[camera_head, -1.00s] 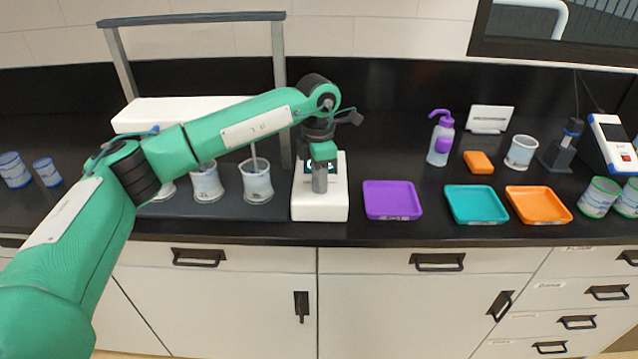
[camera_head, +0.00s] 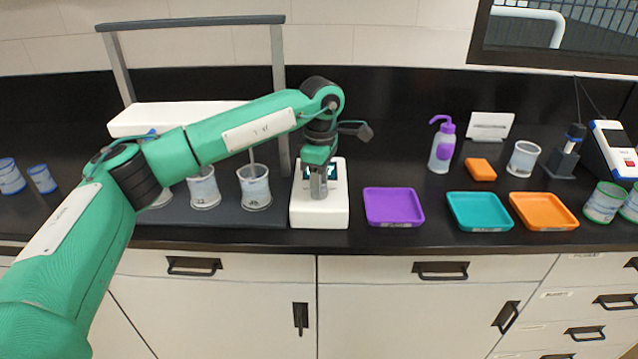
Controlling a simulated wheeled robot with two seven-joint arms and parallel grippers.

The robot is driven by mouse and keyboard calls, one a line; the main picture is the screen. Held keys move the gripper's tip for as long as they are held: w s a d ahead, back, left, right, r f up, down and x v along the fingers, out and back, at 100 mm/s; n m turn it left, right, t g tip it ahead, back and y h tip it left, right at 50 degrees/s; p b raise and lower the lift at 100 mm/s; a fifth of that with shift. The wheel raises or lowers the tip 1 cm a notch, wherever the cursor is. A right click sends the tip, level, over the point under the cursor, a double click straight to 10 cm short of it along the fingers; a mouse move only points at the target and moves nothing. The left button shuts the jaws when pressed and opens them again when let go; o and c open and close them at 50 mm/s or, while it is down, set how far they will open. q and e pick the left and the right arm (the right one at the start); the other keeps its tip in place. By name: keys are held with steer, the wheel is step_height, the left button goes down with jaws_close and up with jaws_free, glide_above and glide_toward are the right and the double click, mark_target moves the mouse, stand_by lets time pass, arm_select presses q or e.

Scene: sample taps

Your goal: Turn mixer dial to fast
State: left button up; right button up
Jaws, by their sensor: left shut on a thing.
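A white mixer box (camera_head: 320,216) stands on the black counter, with a dark display partly showing on its top. My left gripper (camera_head: 318,192) points down over this box from above, its fingers at the top of the box. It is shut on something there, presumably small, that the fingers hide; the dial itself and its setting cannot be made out. My right gripper is not in view.
Left of the box, beakers (camera_head: 254,188) stand on a dark base under a grey frame (camera_head: 190,20). To the right lie a purple tray (camera_head: 393,207), a teal tray (camera_head: 480,211) and an orange tray (camera_head: 543,211). A wash bottle (camera_head: 442,146) stands behind them.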

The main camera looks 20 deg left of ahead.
arm_select(q)
steer(key=shift+r, duration=0.15)
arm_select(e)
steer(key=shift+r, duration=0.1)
arm_select(q)
steer(key=o, duration=1)
steer(key=shift+c, duration=0.2)
steer(key=shift+w+r, duration=0.1)
steer(key=shift+r, duration=0.1)
step_height(320, 180, up, 13)
steer(key=shift+w+b, duration=0.35)
steer(key=shift+b, duration=0.1)
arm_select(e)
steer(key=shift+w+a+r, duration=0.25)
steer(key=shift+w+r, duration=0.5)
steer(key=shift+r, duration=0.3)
arm_select(q)
steer(key=shift+r, duration=0.1)
